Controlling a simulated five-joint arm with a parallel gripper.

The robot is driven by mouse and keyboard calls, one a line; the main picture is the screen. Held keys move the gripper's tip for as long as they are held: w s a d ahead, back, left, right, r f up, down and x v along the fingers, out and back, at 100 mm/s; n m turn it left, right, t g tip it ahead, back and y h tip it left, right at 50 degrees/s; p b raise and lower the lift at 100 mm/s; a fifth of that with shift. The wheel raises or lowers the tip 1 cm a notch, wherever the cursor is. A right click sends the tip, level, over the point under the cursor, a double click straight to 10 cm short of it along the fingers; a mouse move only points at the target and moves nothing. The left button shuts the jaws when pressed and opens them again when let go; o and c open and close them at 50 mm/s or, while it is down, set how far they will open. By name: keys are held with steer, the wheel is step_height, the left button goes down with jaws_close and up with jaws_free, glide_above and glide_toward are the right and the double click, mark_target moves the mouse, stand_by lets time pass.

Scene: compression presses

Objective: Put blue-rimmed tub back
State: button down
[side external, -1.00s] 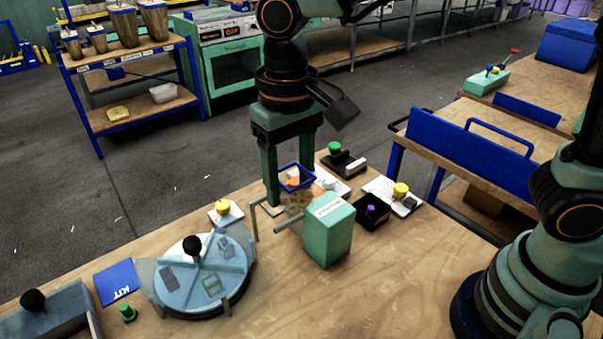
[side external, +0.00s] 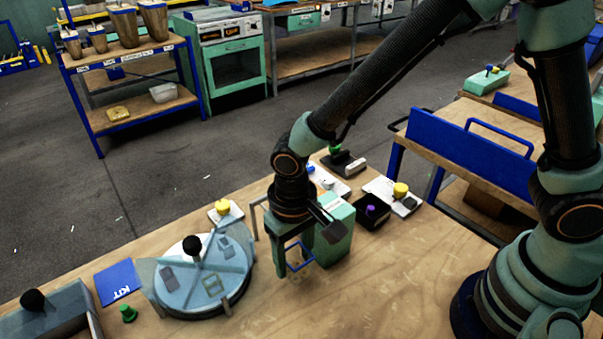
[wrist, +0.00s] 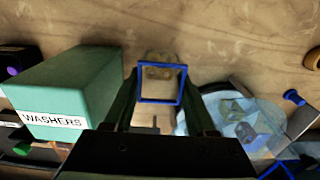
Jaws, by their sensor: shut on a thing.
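The blue-rimmed tub is shut between the fingers of my gripper (side external: 300,262). Its square blue rim (side external: 298,265) shows low between the fingers in the side view, in front of the teal box. In the wrist view the rim (wrist: 160,102) faces the camera between the two fingertips, and the wooden tabletop lies behind it. Small tan shapes show within and just above the rim; I cannot tell whether they are its contents. Whether the tub touches the table is unclear.
The teal washers box (side external: 338,225) stands close beside the gripper; it also shows in the wrist view (wrist: 70,85). A round clear-lidded carousel (side external: 205,280) with a black knob is to the left. A black bin (side external: 372,212) is right. The front table is clear.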

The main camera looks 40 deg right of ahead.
steer(key=shift+f, duration=1.7)
steer(key=shift+f, duration=0.1)
steer(key=shift+c, duration=1.1)
jaws_free()
step_height(320, 180, up, 11)
steer(key=d+r+t, duration=0.2)
steer(key=d+r, duration=0.2)
steer(key=d, duration=0.3)
steer(key=s+d+r+t, duration=0.1)
steer(key=d+r, duration=0.3)
steer(key=d, duration=0.3)
steer(key=d+r+t, duration=0.2)
steer(key=d+r, duration=0.2)
steer(key=d, duration=0.3)
steer(key=shift+s+d+r+t, duration=0.3)
steer(key=shift+s+r, duration=0.1)
